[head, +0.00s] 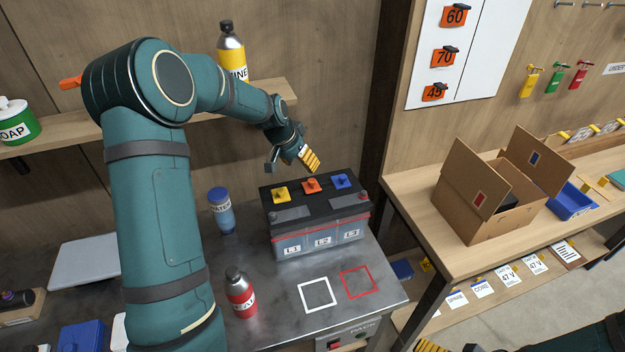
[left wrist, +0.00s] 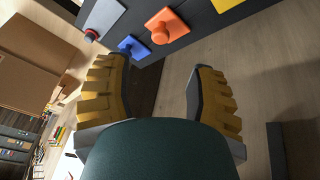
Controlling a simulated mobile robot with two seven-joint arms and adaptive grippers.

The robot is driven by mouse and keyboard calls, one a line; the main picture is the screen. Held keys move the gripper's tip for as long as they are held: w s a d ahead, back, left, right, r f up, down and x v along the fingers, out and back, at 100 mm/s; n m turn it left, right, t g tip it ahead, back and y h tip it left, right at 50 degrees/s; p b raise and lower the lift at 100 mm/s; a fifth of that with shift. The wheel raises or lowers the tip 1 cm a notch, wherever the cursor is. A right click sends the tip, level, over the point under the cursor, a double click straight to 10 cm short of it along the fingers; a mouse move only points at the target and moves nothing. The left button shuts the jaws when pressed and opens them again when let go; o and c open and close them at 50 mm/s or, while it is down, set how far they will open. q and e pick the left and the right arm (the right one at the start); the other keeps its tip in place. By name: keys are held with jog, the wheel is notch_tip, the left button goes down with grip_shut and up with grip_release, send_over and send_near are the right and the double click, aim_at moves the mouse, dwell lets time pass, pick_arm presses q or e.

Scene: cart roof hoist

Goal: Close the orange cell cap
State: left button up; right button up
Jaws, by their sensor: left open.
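The black and grey battery (head: 318,243) stands on the metal bench. Its top carries a yellow cap (head: 280,195), the orange cell cap (head: 311,185) in the middle and a blue cap (head: 342,181). The frames do not show clearly whether the orange cap is fully seated. In the left wrist view the orange cap (left wrist: 168,27) is a square plate with a round knob, beyond my fingers. My left gripper (head: 291,162) is open and empty, above and behind the battery, apart from the caps. My right gripper (head: 450,347) shows only partly at the bottom edge.
A red bottle (head: 241,296) and a blue-capped bottle (head: 222,212) stand left of the battery. White (head: 317,294) and red (head: 358,282) outlined squares mark bare bench in front. An open cardboard box (head: 474,219) sits on the right bench. A shelf (head: 268,97) runs behind my left arm.

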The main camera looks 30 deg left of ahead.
aim_at(312, 180)
pick_arm(q)
jog(key=x, duration=0.9)
jog(key=shift+w+f, duration=0.1)
jog(key=shift+f, duration=0.2)
grip_shut()
